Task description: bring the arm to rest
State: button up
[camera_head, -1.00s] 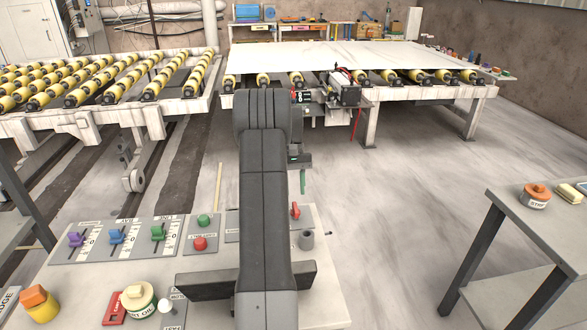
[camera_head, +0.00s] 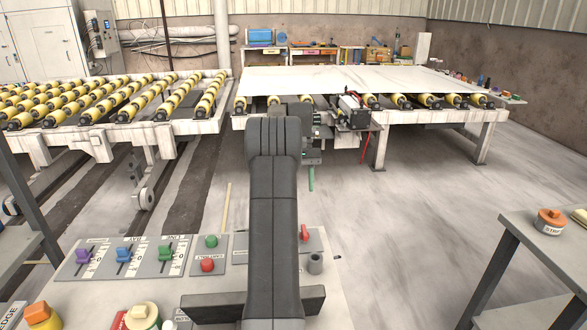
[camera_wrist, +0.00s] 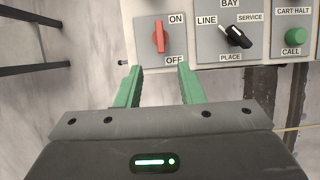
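My gripper (camera_wrist: 158,68) is open, with its two green fingers apart and nothing between them. In the head view my dark arm stands up over the control desk, and a green finger of my gripper (camera_head: 311,178) hangs at its far right side. In the wrist view the fingertips lie just below the ON/OFF plate with the red switch (camera_wrist: 160,36), apparently in front of it; I cannot tell the gap. The red switch also shows in the head view (camera_head: 305,232), right of my arm.
A black selector (camera_wrist: 235,36) shows beside the red switch. Beyond are a slab (camera_head: 350,79) on a roller table and a side table (camera_head: 525,240). Floor at right is clear.

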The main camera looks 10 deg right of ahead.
aim_at(304, 226)
jog(key=p+x, duration=0.1)
jog(key=x, duration=1.2)
jog(key=shift+s+a+f, duration=0.1)
jog(key=shift+s+f, duration=0.05)
jog(key=shift+f, duration=0.15)
jog(key=shift+r, duration=0.25)
jog(key=b+v, duration=0.1)
jog(key=v, duration=1.2)
jog(key=p+x, duration=0.1)
jog(key=x, duration=1.2)
jog(key=shift+s+f+p, duration=0.15)
jog(key=shift+f+p, duration=0.15)
jog(key=shift+p, duration=0.05)
jog(key=n+h, duration=0.1)
jog(key=n, duration=0.2)
jog(key=shift+a, duration=0.15)
jog(key=n+h, duration=0.1)
jog(key=n, duration=0.1)
jog(key=n+h, duration=0.1)
jog(key=n, duration=0.2)
jog(key=shift+r+t+b, duration=0.1)
jog(key=shift+t+b, duration=0.25)
jog(key=shift+t, duration=0.05)
